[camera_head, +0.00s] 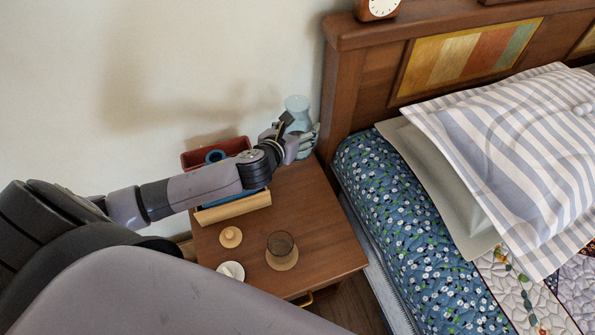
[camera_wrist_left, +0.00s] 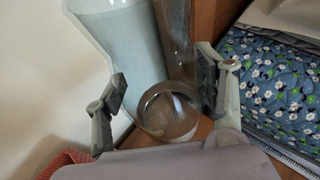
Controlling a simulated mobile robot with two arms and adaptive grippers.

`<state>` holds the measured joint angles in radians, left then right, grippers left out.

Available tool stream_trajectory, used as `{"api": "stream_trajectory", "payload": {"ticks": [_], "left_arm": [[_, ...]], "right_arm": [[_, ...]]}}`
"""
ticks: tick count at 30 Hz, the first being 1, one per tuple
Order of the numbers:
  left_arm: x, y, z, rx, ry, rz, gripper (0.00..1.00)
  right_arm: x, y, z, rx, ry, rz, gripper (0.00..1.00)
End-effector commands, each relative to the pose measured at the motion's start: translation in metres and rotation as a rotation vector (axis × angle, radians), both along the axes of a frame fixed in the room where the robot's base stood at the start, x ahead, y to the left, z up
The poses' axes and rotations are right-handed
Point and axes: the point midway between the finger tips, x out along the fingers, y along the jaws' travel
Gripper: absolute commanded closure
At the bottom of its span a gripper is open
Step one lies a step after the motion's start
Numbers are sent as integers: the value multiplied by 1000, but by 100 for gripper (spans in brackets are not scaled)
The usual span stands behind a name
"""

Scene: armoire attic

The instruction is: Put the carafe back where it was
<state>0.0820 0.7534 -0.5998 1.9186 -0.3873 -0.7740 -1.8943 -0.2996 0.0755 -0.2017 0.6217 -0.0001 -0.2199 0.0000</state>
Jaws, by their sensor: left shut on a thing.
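The clear glass carafe (camera_wrist_left: 168,112), with a round body, stands out between the two fingers of my left gripper in the left wrist view. My left gripper (camera_head: 302,125) is shut on it at the back right corner of the wooden nightstand (camera_head: 315,215). It also shows in the wrist view (camera_wrist_left: 171,90). In the head view I cannot make out the carafe clearly behind the fingers. I cannot tell whether its base touches the nightstand top. A pale blue vase (camera_head: 297,104) is just behind the gripper; it also shows in the wrist view (camera_wrist_left: 118,55). My right gripper is not in view.
A brown glass (camera_head: 281,243) on a round coaster, a small wooden knobbed disc (camera_head: 230,237) and a white round object (camera_head: 231,270) are near the nightstand's front. A red box (camera_head: 190,159) stands beneath my arm. The bed (camera_head: 400,220) and its headboard (camera_head: 350,95) border the right.

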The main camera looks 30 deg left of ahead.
Motion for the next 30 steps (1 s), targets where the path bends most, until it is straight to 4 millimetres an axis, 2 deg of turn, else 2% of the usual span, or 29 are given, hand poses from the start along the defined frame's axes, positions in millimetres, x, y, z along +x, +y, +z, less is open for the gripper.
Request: {"api": "stream_trajectory", "payload": {"ticks": [1, 3, 9, 12, 22, 27, 30], "left_arm": [[0, 0, -16, -2, 1, 3, 92], [0, 0, -34, -2, 1, 3, 92], [0, -1, -84, -2, 1, 2, 92], [1, -1, -101, 0, -2, 1, 92], [0, -1, -125, -1, -3, 0, 92], [0, -1, -152, 0, -2, 2, 92], [1, -1, -160, -1, -3, 0, 92]], "right_arm": [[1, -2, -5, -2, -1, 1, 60], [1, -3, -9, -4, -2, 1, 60], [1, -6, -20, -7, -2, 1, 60], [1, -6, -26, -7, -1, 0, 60], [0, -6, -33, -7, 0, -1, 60], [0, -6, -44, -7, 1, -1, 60], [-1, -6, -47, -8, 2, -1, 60]]}}
